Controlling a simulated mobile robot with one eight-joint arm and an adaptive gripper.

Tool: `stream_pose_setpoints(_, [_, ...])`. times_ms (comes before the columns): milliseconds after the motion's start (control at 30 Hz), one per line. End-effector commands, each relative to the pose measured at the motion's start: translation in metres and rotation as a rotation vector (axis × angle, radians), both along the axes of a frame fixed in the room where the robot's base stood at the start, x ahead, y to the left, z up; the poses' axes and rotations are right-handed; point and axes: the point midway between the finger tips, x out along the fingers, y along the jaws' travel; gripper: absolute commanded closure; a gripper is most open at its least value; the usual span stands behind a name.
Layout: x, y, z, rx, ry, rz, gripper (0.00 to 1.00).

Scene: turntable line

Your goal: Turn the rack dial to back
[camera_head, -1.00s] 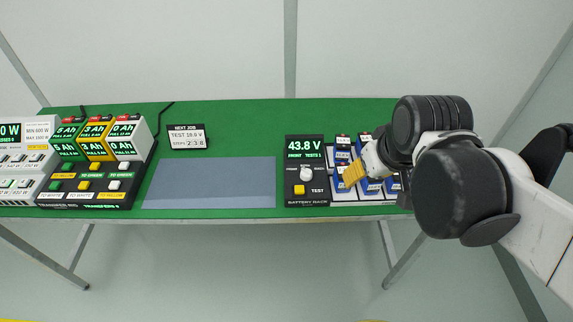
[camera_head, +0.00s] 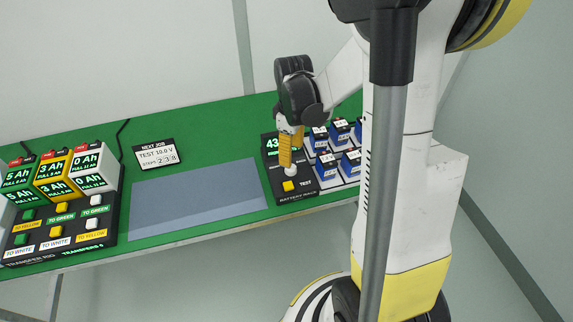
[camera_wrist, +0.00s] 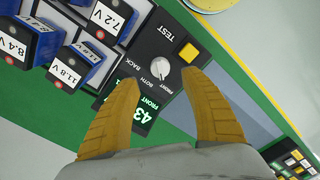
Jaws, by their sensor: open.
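The rack dial is a round white knob (camera_wrist: 161,74) on the black battery rack panel (camera_wrist: 151,45), with labels FRONT, BOTH and BACK around it. In the head view the dial (camera_head: 291,171) sits just below the yellow fingers, partly covered. The rack display (camera_wrist: 138,108) shows a 43 reading and FRONT; fingers hide part of it. My gripper (camera_wrist: 160,78) is open, its fingertips on opposite sides of the dial in the wrist view. In the head view my gripper (camera_head: 286,163) points down over the panel. I cannot tell whether it touches the knob, nor exactly where the pointer stands.
A yellow TEST button (camera_head: 290,186) is close to the dial. Several blue batteries (camera_head: 326,163) stand in the rack to the right. A grey mat (camera_head: 200,200) lies left of the rack. The transfer rig (camera_head: 62,235) stands farther left on the green table (camera_head: 212,135).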

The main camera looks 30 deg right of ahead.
Motion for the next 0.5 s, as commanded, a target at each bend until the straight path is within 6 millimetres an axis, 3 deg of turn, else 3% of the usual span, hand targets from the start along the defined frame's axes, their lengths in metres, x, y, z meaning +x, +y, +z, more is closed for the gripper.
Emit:
stream_pose_setpoints(33, [0.000,0.000,-0.015,0.000,0.000,0.000,0.46])
stream_pose_setpoints(200, [0.000,0.000,-0.045,0.000,-0.001,-0.001,0.46])
stream_pose_setpoints(500, [0.000,0.000,-0.064,0.000,-0.001,-0.001,0.46])
